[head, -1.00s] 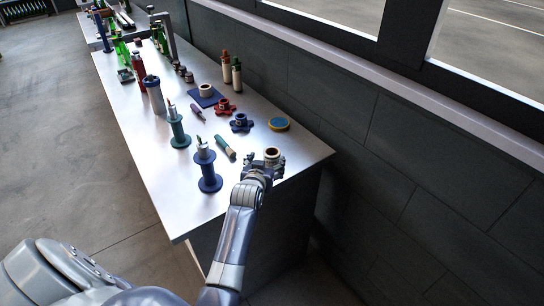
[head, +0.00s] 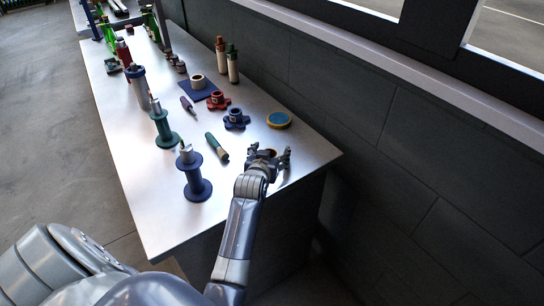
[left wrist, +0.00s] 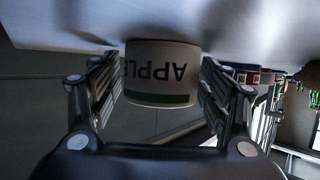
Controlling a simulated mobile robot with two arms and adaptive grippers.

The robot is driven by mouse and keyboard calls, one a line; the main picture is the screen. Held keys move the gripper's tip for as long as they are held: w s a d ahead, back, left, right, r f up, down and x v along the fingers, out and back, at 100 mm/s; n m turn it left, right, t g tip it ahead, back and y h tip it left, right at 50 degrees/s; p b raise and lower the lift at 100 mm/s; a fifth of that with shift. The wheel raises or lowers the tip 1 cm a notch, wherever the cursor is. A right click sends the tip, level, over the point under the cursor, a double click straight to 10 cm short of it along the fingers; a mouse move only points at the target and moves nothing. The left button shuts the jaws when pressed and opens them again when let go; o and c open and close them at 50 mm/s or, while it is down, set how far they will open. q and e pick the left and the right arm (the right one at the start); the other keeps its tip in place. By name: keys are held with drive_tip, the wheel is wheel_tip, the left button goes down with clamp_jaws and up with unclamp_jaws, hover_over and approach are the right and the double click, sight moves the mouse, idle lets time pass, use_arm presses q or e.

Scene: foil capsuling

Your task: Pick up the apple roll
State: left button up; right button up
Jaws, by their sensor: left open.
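The apple roll (left wrist: 162,75) shows in the left wrist view as a white cylinder with upside-down "APPLE" lettering and a green band. It stands between the two open fingers of my left gripper (left wrist: 160,90), with a narrow gap at each side. In the head view my left gripper (head: 269,158) is at the near right corner of the bench, its fingers spread around the roll. The roll is mostly hidden there; only a bit of its brown top shows. My right gripper is in neither view.
The steel bench (head: 235,188) holds a blue spool stand (head: 195,186), a teal-handled tool (head: 217,147), a blue knob (head: 236,119), a red knob (head: 218,101) and a yellow-rimmed blue disc (head: 279,120). A dark wall (head: 400,150) runs along the right.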

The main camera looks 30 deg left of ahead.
use_arm(q)
drive_tip(key=shift+s+d+f, duration=0.1)
drive_tip(key=shift+s, duration=0.2)
drive_tip(key=shift+s+r, duration=0.2)
drive_tip(key=shift+c, duration=1.3)
drive_tip(key=shift+s+d, duration=0.1)
drive_tip(key=c, duration=0.9)
drive_tip(key=shift+f, duration=0.1)
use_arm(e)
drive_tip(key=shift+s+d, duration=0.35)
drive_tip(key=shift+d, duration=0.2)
